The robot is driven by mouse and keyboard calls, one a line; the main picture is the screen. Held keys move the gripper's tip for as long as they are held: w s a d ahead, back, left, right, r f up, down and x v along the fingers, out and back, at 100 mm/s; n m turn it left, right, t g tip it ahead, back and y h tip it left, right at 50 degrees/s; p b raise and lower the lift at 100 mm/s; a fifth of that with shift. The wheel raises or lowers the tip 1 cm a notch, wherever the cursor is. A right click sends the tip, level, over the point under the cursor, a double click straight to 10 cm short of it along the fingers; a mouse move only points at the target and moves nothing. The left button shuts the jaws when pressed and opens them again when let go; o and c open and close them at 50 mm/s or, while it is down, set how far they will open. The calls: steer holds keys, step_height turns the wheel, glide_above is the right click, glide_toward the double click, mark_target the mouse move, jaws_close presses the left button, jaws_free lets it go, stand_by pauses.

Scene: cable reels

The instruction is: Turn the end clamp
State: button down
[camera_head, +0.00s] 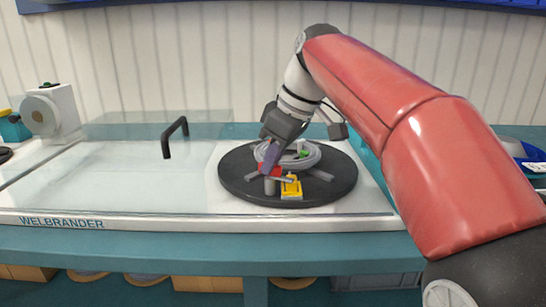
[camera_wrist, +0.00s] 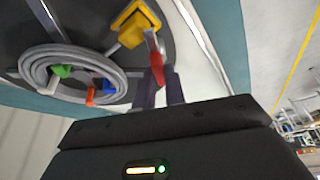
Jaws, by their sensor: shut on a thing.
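What looks like the end clamp is a yellow block (camera_head: 291,188) near the front edge of the round black turntable. It also shows in the wrist view (camera_wrist: 133,24), with a grey metal arm and a red grip (camera_wrist: 157,68) beside it. My gripper (camera_head: 270,160) reaches down over the turntable at the coil's left front. In the wrist view my gripper's dark fingers (camera_wrist: 160,90) are shut on the red grip, one on each side. The fingertips partly hide the red grip.
A grey cable coil (camera_wrist: 38,62) lies on the turntable (camera_head: 235,185), with green, blue and orange pieces at it. A clear cover (camera_head: 130,165) with a black handle (camera_head: 174,137) lies to the left. A white device (camera_head: 50,110) stands at the far left.

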steer(key=m+t+h, duration=0.1)
steer(key=m, duration=0.5)
steer(key=shift+s+a+t+h+p, duration=0.15)
steer(key=shift+t+h+p, duration=0.25)
steer(key=m+h, duration=0.1)
steer(key=m, duration=0.2)
steer(key=m+h, duration=0.1)
steer(key=m, duration=0.2)
steer(key=shift+a+m, duration=0.15)
steer(key=shift+m, duration=0.15)
steer(key=c, duration=1.5)
jaws_free()
steer(key=shift+o, duration=0.2)
steer(key=v, duration=0.7)
steer(key=shift+s+r, duration=0.3)
steer(key=shift+a, duration=0.1)
